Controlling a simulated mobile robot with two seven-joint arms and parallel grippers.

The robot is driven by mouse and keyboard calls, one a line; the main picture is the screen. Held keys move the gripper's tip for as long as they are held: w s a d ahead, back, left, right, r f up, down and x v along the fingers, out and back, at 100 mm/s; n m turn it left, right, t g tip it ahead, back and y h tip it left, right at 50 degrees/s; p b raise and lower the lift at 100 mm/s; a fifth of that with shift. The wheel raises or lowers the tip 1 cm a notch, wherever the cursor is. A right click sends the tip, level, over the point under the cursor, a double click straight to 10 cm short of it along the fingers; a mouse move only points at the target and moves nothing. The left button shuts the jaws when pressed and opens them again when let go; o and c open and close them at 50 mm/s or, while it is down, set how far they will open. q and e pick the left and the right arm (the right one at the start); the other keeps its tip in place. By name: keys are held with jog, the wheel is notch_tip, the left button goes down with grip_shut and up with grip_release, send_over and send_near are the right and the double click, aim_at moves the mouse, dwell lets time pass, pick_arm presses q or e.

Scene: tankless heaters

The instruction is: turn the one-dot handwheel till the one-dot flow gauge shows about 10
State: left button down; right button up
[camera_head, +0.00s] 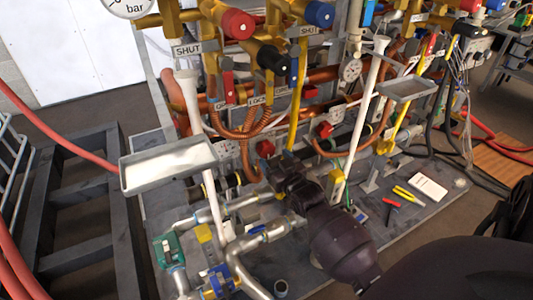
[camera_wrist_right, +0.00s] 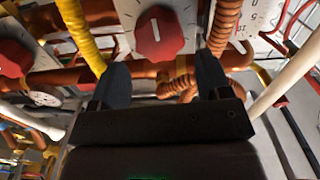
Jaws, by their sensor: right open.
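My right gripper (camera_head: 274,167) reaches in from the lower right among the pipes. In the right wrist view its fingers (camera_wrist_right: 162,72) are apart with nothing held between them. A red knob with a white line (camera_wrist_right: 160,33) sits on a pale dial plate just beyond the fingertips, apart from them. It seems to be the red knob (camera_head: 265,148) in the head view. A second red knob (camera_wrist_right: 12,58) is at the left edge. Part of a numbered dial (camera_wrist_right: 242,12) shows at upper right. I cannot make out any one-dot mark, so the named handwheel and flow gauge cannot be told.
Copper and yellow pipes crowd the gripper. Red (camera_head: 238,24), black (camera_head: 272,58) and blue (camera_head: 320,13) round caps stand above. A grey tray (camera_head: 130,183) is at left. Pliers (camera_head: 407,194) and a white card (camera_head: 428,187) lie on the base plate.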

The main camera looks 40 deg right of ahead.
aim_at(269, 151)
jog(key=x, duration=0.3)
jog(key=shift+w+f+b, duration=0.15)
jog(key=shift+b, duration=0.15)
pick_arm(q)
jog(key=shift+w+d+r, duration=0.2)
jog(key=shift+w, duration=0.3)
pick_arm(e)
jog(key=shift+w+d, duration=0.15)
jog(key=shift+w, duration=0.4)
jog(key=shift+c, duration=0.3)
jog(key=c, duration=0.6)
jog(key=shift+r+m+p, duration=0.4)
jog(key=shift+m, duration=0.1)
jog(key=shift+m+p, duration=0.5)
jog(key=shift+m, duration=0.1)
jog(key=m+p, duration=0.1)
jog(key=m, duration=0.1)
jog(key=shift+d+f+m, duration=0.1)
jog(key=shift+m, duration=0.2)
pick_arm(q)
jog(key=shift+s+a+r+n+p, duration=0.3)
jog(key=shift+s+a+n+p, duration=0.15)
jog(key=shift+s, duration=0.2)
pick_arm(e)
jog(key=shift+f+m, duration=0.15)
jog(key=shift+m, duration=0.55)
jog(key=shift+s+f, duration=0.1)
